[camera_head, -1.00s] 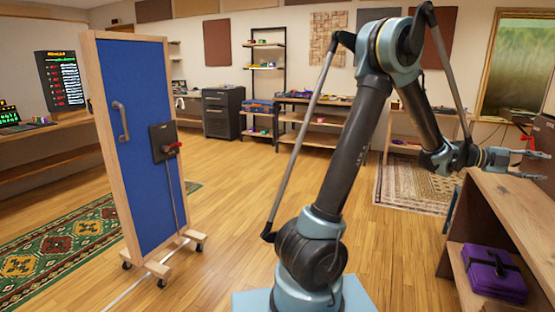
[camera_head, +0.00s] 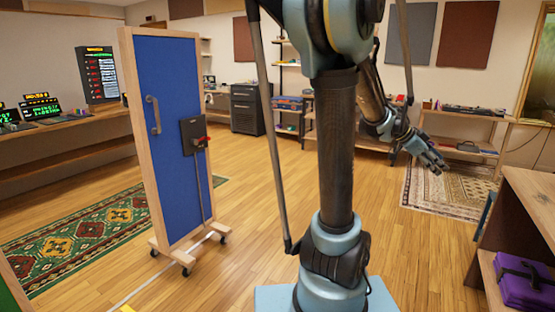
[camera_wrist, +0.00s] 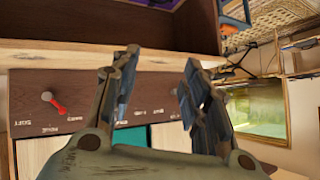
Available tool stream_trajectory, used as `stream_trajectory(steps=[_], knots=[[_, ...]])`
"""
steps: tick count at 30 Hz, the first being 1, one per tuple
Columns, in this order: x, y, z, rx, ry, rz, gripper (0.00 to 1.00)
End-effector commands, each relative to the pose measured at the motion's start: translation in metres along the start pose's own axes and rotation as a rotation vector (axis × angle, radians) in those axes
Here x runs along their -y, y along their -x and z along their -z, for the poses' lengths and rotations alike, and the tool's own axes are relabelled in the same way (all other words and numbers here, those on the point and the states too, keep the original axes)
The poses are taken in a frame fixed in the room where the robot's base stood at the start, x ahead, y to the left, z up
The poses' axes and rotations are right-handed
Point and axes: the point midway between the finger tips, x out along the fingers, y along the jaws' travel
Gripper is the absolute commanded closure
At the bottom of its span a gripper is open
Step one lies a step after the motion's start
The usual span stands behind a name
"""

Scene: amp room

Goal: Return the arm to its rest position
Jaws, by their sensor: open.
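My gripper (camera_head: 432,160) hangs at the end of my raised, bent arm, to the right of the arm's column in the head view. It points right and slightly down over the open floor, in front of the patterned rug. In the wrist view my gripper (camera_wrist: 158,85) shows two fingers spread apart with nothing between them. Behind them are a wooden cabinet (camera_wrist: 60,85) with a red-handled knob (camera_wrist: 53,103) on its dark panel, and a shelf edge. My arm is not folded in; its forearm slopes down from a high elbow that the frame's top cuts off.
A blue wheeled panel (camera_head: 172,130) with a red-handled switch (camera_head: 199,141) stands left of my arm. A wooden shelf unit (camera_head: 528,205) holding a purple case (camera_head: 526,283) is at right. A green rug (camera_head: 90,235) lies left. The wooden floor between is mostly clear.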

Motion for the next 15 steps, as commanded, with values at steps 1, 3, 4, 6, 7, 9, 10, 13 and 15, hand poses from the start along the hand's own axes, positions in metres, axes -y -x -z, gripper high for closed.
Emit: stream_trajectory(steps=[1, 3, 4, 6, 7, 9, 10, 13, 15], knots=[[-0.004, 0.016, -0.018, 0.040, 0.068, 0.019, 0.58], [-0.011, 0.034, -0.042, 0.097, 0.170, 0.044, 0.58], [-0.014, 0.043, -0.052, 0.122, 0.215, 0.055, 0.58], [-0.023, 0.061, -0.075, 0.177, 0.320, 0.086, 0.58], [-0.028, 0.069, -0.085, 0.200, 0.366, 0.101, 0.58], [-0.039, 0.086, -0.108, 0.254, 0.474, 0.137, 0.58], [-0.044, 0.094, -0.118, 0.276, 0.522, 0.155, 0.58], [-0.063, 0.117, -0.150, 0.347, 0.679, 0.216, 0.58], [-0.078, 0.133, -0.171, 0.395, 0.791, 0.266, 0.58]])
